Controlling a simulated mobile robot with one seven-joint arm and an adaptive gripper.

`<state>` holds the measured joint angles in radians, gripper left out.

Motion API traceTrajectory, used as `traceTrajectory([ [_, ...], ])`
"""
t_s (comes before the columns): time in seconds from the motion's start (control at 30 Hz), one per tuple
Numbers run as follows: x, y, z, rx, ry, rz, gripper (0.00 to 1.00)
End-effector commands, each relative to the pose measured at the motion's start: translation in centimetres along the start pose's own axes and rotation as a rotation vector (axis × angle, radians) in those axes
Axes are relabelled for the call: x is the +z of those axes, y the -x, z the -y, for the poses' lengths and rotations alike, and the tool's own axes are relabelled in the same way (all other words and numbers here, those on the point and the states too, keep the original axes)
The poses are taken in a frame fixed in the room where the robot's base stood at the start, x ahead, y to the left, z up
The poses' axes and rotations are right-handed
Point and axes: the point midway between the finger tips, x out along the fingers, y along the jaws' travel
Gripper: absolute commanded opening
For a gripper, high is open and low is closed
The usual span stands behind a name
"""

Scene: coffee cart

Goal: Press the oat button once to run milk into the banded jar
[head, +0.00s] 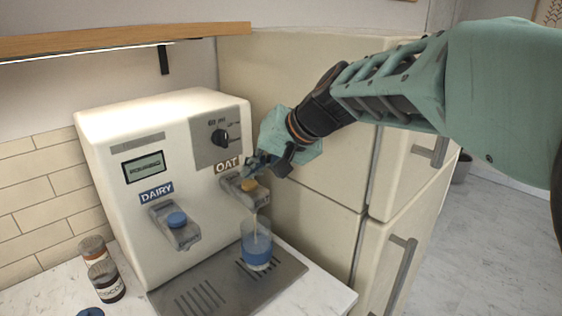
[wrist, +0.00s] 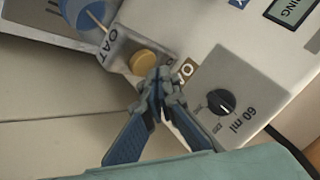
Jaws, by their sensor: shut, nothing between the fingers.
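The milk dispenser (head: 125,130) is a cream machine with a DAIRY side and an OAT side. The yellow oat button (head: 249,185) sits on the right spout; it also shows in the wrist view (wrist: 143,62). My gripper (head: 251,168) is shut and empty, its tips right by the oat button; I cannot tell whether they touch it. In the wrist view its tips (wrist: 160,80) are just beside the button. A thin stream runs from the oat spout into the clear jar with a blue band (head: 257,254), upright on the drip tray (head: 208,297).
The blue dairy button (head: 177,219) is on the left spout. The dial (head: 220,137) is near 60 ml, above OAT. The display (head: 144,167) seems to read POURING. Small jars (head: 108,281) stand at left. A cream fridge (head: 300,110) is close on the right.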

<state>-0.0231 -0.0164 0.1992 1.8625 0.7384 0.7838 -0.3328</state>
Motion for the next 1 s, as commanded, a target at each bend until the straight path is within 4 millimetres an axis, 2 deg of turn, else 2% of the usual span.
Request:
traceTrajectory([
  [0.47, -0.4, 0.5, 0.4, 0.000, 0.001, 0.000, 0.00],
  [1.0, -2.8, 3.8, 2.8, 0.000, 0.002, -0.001, 0.00],
])
